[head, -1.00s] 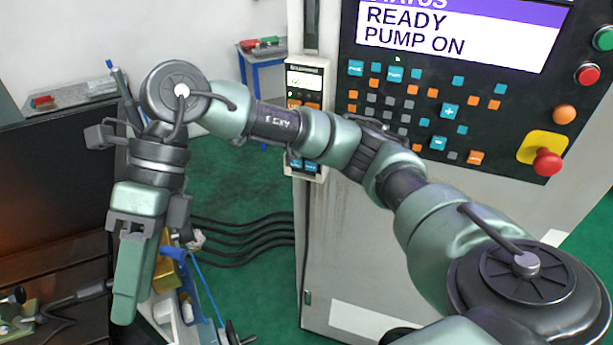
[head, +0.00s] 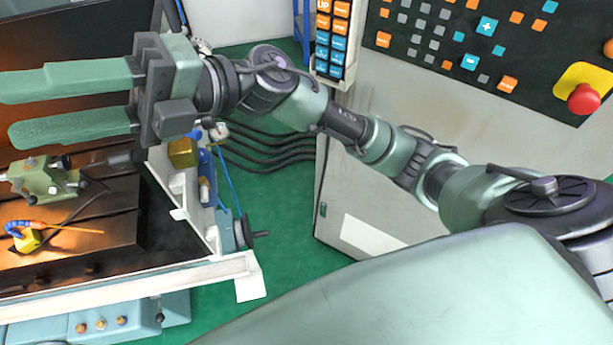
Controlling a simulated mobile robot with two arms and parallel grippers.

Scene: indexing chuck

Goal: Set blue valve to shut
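A small blue part (head: 206,162), which may be the blue valve, sits beside a brass-coloured block (head: 183,153) on the machine's right side. My gripper partly crowds this area from above, and I cannot tell the valve's setting. My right gripper (head: 8,112), on the arm from the right, is open and empty. Its two long green fingers point left over the machine bed, with its palm up and left of the blue part. My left gripper is not in view.
A green clamp-like fixture (head: 45,185) and a blue-and-orange nozzle (head: 38,229) are on the dark machine bed (head: 110,215). A handwheel (head: 245,232) sticks out at the machine's right. The control cabinet (head: 400,170) stands right. Black hoses (head: 270,150) cross the green floor.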

